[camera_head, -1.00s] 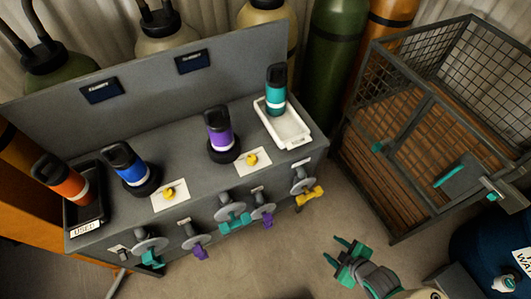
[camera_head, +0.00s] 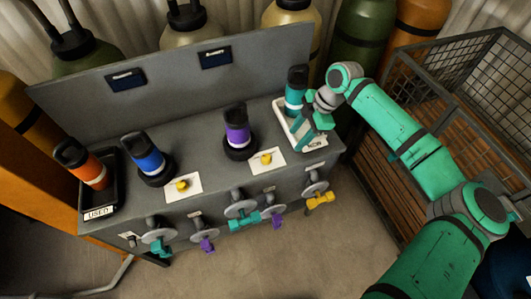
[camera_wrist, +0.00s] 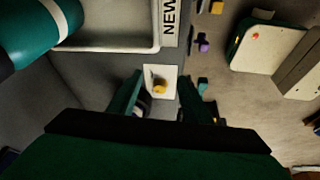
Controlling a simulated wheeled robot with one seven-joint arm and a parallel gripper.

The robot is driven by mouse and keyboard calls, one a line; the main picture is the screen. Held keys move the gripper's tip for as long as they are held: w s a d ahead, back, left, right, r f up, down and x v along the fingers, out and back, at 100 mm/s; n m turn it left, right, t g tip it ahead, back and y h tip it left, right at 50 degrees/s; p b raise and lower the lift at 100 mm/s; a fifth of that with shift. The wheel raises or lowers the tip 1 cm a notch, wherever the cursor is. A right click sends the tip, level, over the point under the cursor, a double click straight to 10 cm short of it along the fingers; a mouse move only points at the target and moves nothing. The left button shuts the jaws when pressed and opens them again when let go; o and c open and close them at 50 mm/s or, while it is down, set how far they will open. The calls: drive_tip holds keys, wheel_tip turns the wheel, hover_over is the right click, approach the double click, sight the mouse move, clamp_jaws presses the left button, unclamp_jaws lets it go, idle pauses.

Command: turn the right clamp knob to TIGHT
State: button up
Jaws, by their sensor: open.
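The right clamp knob (camera_head: 267,158) is a small yellow knob on a white plate on the grey bench top, in front of the purple bottle. The wrist view shows the yellow knob (camera_wrist: 159,87) on its plate, framed between my two fingers. My gripper (camera_wrist: 160,92) is open and empty and points down toward the knob. In the head view my gripper (camera_head: 302,132) is above the front left part of the white tray, right of the knob. Its height above the knob is hard to judge. No TIGHT mark can be read.
The purple bottle (camera_head: 237,128) stands in a dark clamp ring behind the knob. The teal bottle (camera_head: 296,88) stands in the white NEW tray (camera_head: 317,141). A left yellow knob (camera_head: 182,185), a blue bottle (camera_head: 145,155) and front valves (camera_head: 242,210) are left or below.

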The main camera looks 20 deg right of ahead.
drive_tip(key=n+g, duration=0.1)
drive_tip(key=n, duration=0.1)
approach(267, 156)
wheel_tip(267, 156, up, 2)
drive_tip(key=d, duration=0.1)
drive_tip(key=shift+y, duration=0.4)
drive_tip(key=x, duration=1)
drive_tip(key=shift+f, duration=0.35)
drive_tip(key=shift+c, duration=0.4)
drive_tip(key=shift+d, duration=0.1)
drive_tip(key=c, duration=1)
